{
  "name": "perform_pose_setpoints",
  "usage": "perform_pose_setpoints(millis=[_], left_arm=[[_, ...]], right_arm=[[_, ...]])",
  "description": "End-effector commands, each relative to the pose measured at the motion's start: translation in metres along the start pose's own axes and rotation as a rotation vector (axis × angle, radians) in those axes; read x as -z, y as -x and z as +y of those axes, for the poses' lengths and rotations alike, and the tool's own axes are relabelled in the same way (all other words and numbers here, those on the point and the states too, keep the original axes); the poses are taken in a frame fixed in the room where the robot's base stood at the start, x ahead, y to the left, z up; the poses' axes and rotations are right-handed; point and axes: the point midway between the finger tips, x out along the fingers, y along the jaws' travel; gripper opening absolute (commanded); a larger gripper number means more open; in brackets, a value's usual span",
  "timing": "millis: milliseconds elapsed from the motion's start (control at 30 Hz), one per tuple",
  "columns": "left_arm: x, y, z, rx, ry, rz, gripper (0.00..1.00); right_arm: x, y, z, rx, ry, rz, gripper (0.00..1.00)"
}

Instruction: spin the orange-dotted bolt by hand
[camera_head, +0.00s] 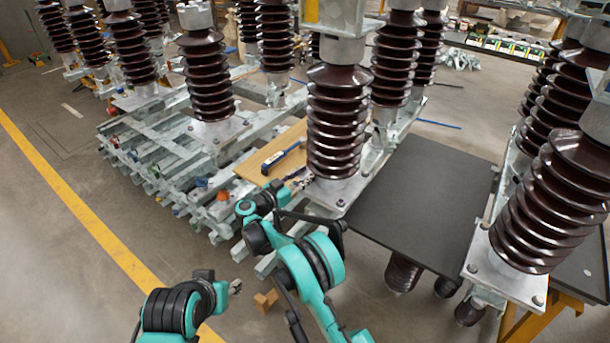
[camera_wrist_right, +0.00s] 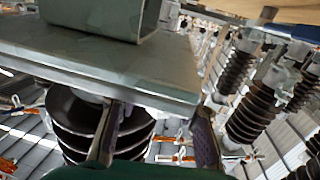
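My right gripper (camera_head: 298,183) is beside the base plate (camera_head: 338,190) of the middle brown ribbed insulator (camera_head: 335,120). In the right wrist view the two fingers of this gripper (camera_wrist_right: 155,125) stand apart, with nothing visibly held between them. A grey metal plate (camera_wrist_right: 120,70) lies close beyond them, with dark ribbed discs (camera_wrist_right: 75,125) behind the left finger. I cannot make out an orange dot on any bolt by the gripper; the orange-dotted bolt is hidden or too small to tell. My left gripper (camera_head: 235,287) is low, over the floor, apart from the frames; its fingers are too small to read.
A wooden board (camera_head: 262,160) with a blue-and-black tool (camera_head: 284,157) lies left of the right gripper. A black tabletop (camera_head: 420,195) is at the right. Stacked grey metal beams (camera_head: 165,155) and several insulators crowd the back. Floor at the left, along a yellow line (camera_head: 85,220), is free.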

Motion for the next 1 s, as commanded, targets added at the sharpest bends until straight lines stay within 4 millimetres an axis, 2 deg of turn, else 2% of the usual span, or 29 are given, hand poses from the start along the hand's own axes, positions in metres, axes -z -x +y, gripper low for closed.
perform_pose_setpoints(millis=[167, 600, 733, 1000], left_arm=[[0.000, 0.000, 0.000, 0.000, 0.000, 0.000, 0.40], [0.000, 0.000, 0.000, 0.000, 0.000, 0.000, 0.40], [0.000, 0.000, 0.000, 0.000, 0.000, 0.000, 0.40], [0.000, 0.000, 0.000, 0.000, 0.000, 0.000, 0.40]], right_arm=[[0.000, 0.009, -0.001, 0.002, 0.000, 0.000, 0.35], [0.000, 0.072, -0.001, 0.001, 0.000, 0.000, 0.35], [0.000, 0.079, -0.001, 0.001, 0.000, 0.000, 0.35], [0.000, 0.080, 0.000, 0.000, 0.000, 0.000, 0.35]])
